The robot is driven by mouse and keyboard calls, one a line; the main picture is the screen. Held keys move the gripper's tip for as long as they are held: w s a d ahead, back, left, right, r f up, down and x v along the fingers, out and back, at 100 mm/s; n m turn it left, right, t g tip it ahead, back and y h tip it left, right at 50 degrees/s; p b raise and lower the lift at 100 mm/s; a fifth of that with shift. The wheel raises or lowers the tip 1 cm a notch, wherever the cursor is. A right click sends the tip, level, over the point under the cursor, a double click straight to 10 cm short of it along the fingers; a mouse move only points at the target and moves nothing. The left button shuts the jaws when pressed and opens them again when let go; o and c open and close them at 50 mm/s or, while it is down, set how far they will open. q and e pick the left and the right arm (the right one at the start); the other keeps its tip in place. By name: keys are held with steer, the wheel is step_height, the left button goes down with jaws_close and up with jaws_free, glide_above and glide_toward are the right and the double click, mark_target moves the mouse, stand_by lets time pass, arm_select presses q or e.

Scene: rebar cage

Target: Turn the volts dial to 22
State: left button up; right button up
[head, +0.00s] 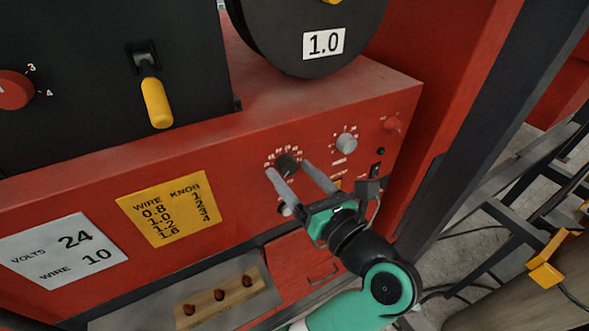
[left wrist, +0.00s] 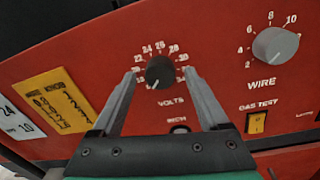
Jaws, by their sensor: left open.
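The volts dial (left wrist: 159,72) is a dark round knob on the red panel. White numbers ring it and "VOLTS" is printed below; 24 and 26 are legible above it. The dial also shows in the head view (head: 287,165). My left gripper (head: 289,170) is open, with one grey finger on each side of the dial. In the left wrist view the fingertips flank the knob with small gaps. I cannot clearly tell which number the dial points to. My right gripper is not in view.
A grey wire dial (left wrist: 275,45) sits right of the volts dial, with a yellow switch (left wrist: 256,123) below it. A white card (head: 65,252) reads volts 24, wire 10. A yellow card (head: 169,209) lists wire and knob values. A black reel (head: 308,30) overhangs above.

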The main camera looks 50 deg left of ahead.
arm_select(q)
steer(key=shift+a, duration=0.15)
jaws_close()
stand_by(0.4)
